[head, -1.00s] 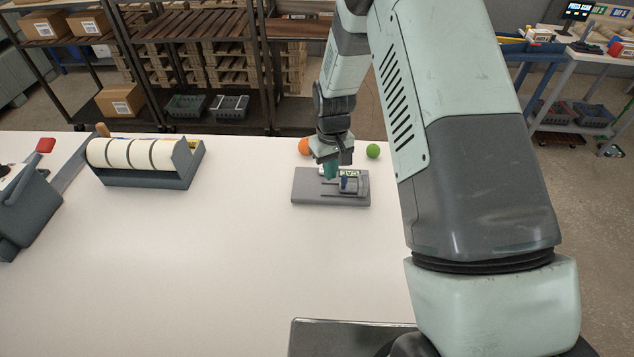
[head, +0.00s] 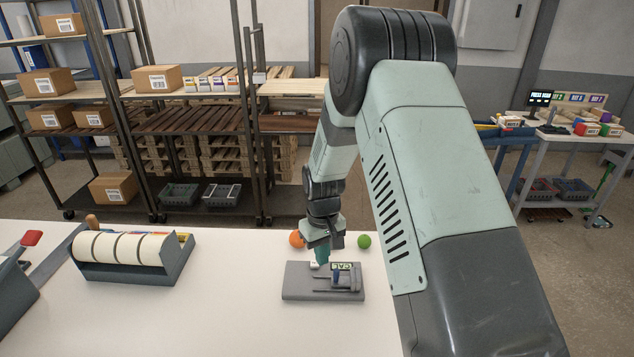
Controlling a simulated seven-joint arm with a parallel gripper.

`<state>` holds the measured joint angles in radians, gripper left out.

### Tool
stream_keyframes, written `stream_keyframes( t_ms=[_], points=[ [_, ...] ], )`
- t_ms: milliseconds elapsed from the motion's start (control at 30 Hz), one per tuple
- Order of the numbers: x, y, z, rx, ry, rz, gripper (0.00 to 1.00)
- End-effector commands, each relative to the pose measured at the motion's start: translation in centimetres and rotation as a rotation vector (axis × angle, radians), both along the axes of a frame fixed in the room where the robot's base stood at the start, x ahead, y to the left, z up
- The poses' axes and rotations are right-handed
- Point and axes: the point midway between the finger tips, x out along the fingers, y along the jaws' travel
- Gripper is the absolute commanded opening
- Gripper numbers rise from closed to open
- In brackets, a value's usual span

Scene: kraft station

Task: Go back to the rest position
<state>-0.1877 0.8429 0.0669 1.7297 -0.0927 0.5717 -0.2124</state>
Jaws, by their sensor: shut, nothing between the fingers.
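My gripper (head: 322,257) points down above the back left part of a grey fixture plate (head: 300,289) on the white table. Its fingers are shut with nothing between them. The fixture carries a small block labelled CAL (head: 343,268) and thin dark rails. An orange ball (head: 296,239) lies just behind and left of the gripper, and a green ball (head: 364,241) lies to its right. Whether the fingertips touch the fixture cannot be told from this view.
A tape dispenser with several white rolls (head: 125,248) stands on the table's left (head: 200,325). A dark device with a red handle (head: 31,238) is at the far left edge. Shelving with boxes (head: 113,187) stands behind the table. The table between dispenser and fixture is clear.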

Motion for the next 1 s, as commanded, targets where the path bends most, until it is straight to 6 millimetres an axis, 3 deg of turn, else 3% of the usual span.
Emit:
stream_keyframes(
  t_ms=[167, 267, 467, 700, 833, 1000],
  points=[
    [-0.1, -0.9, 4.9, 0.003, -0.045, -0.031, 0.00],
    [-1.0, -2.1, 10.0, 0.006, -0.088, -0.070, 0.00],
    [-5.0, -4.8, 19.7, 0.016, -0.179, -0.160, 0.00],
    [-12.3, -7.7, 28.2, 0.041, -0.286, -0.269, 0.00],
    [-16.9, -9.1, 31.1, 0.060, -0.342, -0.328, 0.00],
    [-22.9, -10.4, 33.2, 0.089, -0.414, -0.401, 0.00]
  ],
)
